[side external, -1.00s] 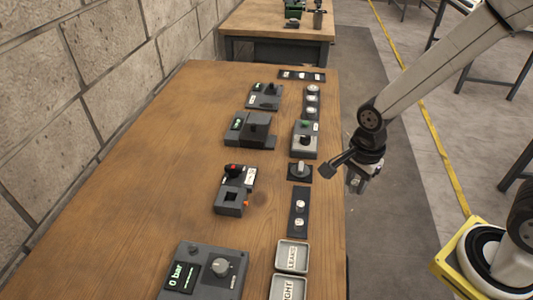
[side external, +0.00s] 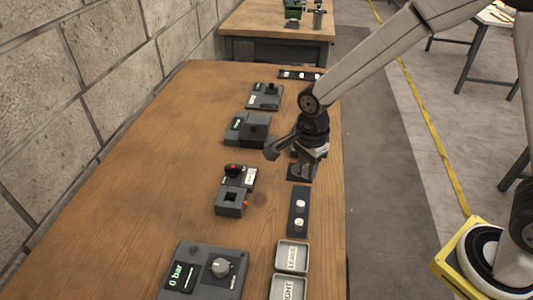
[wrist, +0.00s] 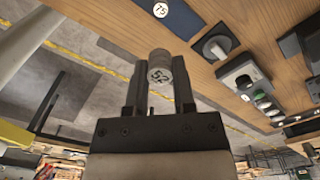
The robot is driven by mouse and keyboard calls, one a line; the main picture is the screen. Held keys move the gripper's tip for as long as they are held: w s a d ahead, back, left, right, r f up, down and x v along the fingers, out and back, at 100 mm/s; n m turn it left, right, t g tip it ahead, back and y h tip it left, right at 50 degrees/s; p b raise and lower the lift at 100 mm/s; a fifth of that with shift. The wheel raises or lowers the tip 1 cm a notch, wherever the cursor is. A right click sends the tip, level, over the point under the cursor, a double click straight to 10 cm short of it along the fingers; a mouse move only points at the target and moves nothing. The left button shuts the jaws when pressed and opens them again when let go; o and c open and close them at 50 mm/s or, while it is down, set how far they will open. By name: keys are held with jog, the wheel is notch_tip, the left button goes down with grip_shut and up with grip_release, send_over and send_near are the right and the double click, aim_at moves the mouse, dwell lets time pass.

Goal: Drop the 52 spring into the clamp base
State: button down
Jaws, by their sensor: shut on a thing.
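My gripper (wrist: 159,88) is shut on the 52 spring (wrist: 158,68), a short grey cylinder with a white label reading 52. In the side external view my gripper (side external: 303,166) is over the table's right side, by a small black plate; the spring cannot be made out there. A dark grey block with a square opening (side external: 230,203), which looks like the clamp base, sits left of and nearer the camera than my gripper, apart from it.
A unit with a red button (side external: 235,171) stands behind the block. A dark strip with two white round labels (side external: 299,211) lies right of it. Two labelled trays (side external: 291,256) and a pressure box (side external: 203,271) are in front. The table's left side is clear.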

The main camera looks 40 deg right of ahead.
jog(key=w+a, duration=0.6)
jog(key=w, duration=0.1)
send_near(230, 189)
jog(key=shift+s+a, duration=0.25)
jog(key=shift+s, duration=0.3)
jog(key=shift+s+a, duration=0.25)
jog(key=shift+s, duration=0.3)
jog(key=shift+f, duration=0.2)
jog(key=shift+f, duration=2.95)
jog(key=shift+f, duration=0.65)
grip_release()
jog(key=shift+r, duration=0.15)
